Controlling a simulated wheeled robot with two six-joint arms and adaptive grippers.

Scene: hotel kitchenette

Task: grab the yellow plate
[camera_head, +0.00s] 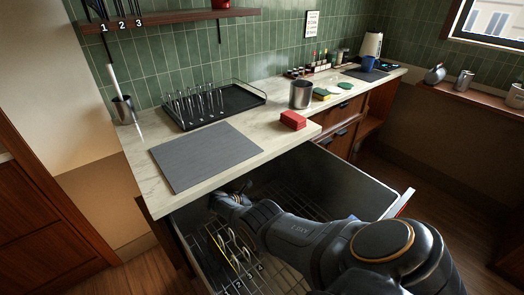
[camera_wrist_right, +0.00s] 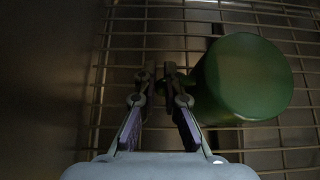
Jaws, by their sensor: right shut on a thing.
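A thin yellow edge, apparently the yellow plate (camera_head: 222,251), stands upright in the rack of the open drawer in the head view, beside pale plates (camera_head: 234,243). My right gripper (camera_head: 218,200) is down in the drawer, beyond the plates and near the counter's front edge. In the right wrist view my right gripper (camera_wrist_right: 161,76) is closed beside a green cup (camera_wrist_right: 245,77), seen end-on. Its fingertips meet the cup's left side, seemingly at a handle; the exact contact is dark. The yellow plate is not in the wrist view. My left gripper is not in view.
The drawer (camera_head: 345,180) has a wire rack (camera_wrist_right: 145,28) inside and walls around my arm. A grey mat (camera_head: 205,157), a black drying rack (camera_head: 240,96), a red block (camera_head: 293,120) and a metal canister (camera_head: 301,95) sit on the counter above.

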